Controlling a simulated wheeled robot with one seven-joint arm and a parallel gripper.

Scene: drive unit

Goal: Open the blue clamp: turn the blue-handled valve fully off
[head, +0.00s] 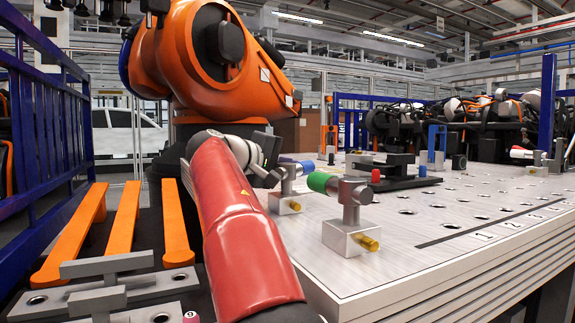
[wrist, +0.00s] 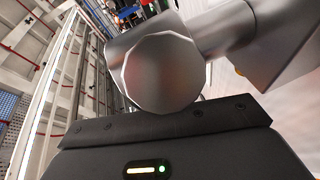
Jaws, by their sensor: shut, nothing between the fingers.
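The blue-handled valve is a silver clamp on a square metal block, with its blue handle (head: 307,166) pointing right on the near-left part of the white table. My red and white arm reaches in from the front. My gripper (head: 268,178) is right at the left side of this clamp, partly hidden by my arm. It is shut with nothing held. In the wrist view, a faceted silver clamp end (wrist: 160,70) fills the space just beyond the dark gripper body. The fingertips are hidden there, and I cannot tell whether they touch the clamp.
A green-handled clamp (head: 322,181) stands just right and nearer on the white table (head: 440,225). A large orange robot (head: 200,50) stands behind my arm. Orange bars and a blue fence (head: 45,130) are at left.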

